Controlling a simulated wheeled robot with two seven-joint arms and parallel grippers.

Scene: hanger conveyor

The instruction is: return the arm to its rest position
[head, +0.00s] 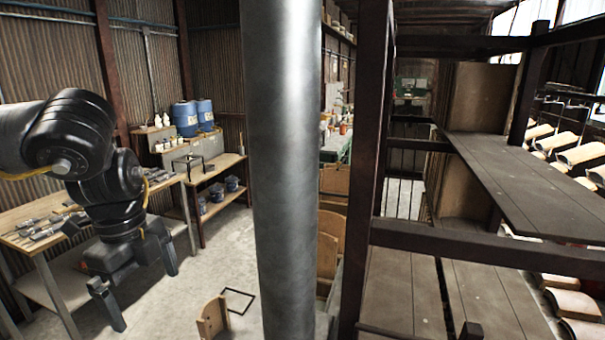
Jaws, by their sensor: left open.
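My left arm comes in from the left with its black gripper (145,298) hanging down. Its two fingers are spread apart with nothing between them. The gripper is in front of the left workbench (55,218) and above the concrete floor; I cannot tell its exact distance from the bench. My right arm and right gripper cannot be made out in the head view.
A thick grey metal pole (285,170) stands mid-view, right of the left gripper. Dark shelving (530,190) fills the right side. A shelf bench with blue drums (186,119) stands behind. A wooden piece (213,317) is on the otherwise fairly open floor.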

